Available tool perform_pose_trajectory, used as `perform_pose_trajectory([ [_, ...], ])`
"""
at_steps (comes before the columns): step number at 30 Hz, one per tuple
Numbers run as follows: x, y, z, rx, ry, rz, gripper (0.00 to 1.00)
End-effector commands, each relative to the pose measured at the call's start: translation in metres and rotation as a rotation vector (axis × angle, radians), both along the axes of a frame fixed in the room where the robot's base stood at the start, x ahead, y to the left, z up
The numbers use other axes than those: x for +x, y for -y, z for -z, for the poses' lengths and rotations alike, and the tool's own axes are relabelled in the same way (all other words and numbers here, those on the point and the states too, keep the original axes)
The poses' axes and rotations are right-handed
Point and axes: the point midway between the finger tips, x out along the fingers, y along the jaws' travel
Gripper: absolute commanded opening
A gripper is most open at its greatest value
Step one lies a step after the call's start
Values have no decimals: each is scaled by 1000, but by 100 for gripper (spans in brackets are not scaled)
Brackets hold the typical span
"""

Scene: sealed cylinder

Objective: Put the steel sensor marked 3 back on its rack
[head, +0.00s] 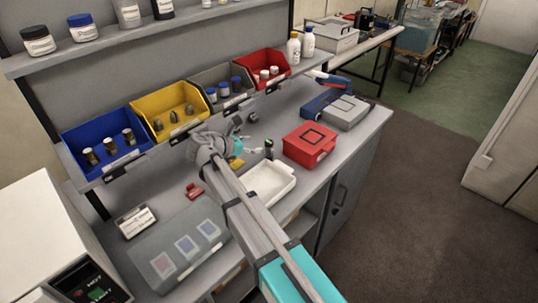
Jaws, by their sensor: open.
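My gripper (240,150) is over the bench, in front of the row of coloured bins. It is open, with a teal part and pale finger parts showing. My grey wrist and arm hide some of the bench beneath. I cannot make out a steel sensor marked 3. Two small dark grey pieces (239,120) stand on the bench just behind my gripper, too small to identify. No mark can be read on them. I cannot tell which thing is the sensor's rack. A small dark bottle-like item (268,148) stands to the right of my gripper.
A white tray (268,190) and a red case (309,148) lie right of my arm. Blue (75,140), yellow, grey and red bins line the back. A small red item (194,190), a label stand (135,221) and a grey panel (155,240) with three coloured squares are left.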

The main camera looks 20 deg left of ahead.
Motion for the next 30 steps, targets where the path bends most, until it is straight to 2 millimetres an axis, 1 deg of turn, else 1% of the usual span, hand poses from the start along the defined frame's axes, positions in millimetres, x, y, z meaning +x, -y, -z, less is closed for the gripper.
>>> perform_pose_trajectory([
  [1,5,4,5,0,0,2,85],
  [6,15,10,8,0,0,0,85],
  [17,16,11,8,0,0,0,85],
  [22,21,15,12,0,0,1,85],
  [30,42,31,26,0,0,2,85],
])
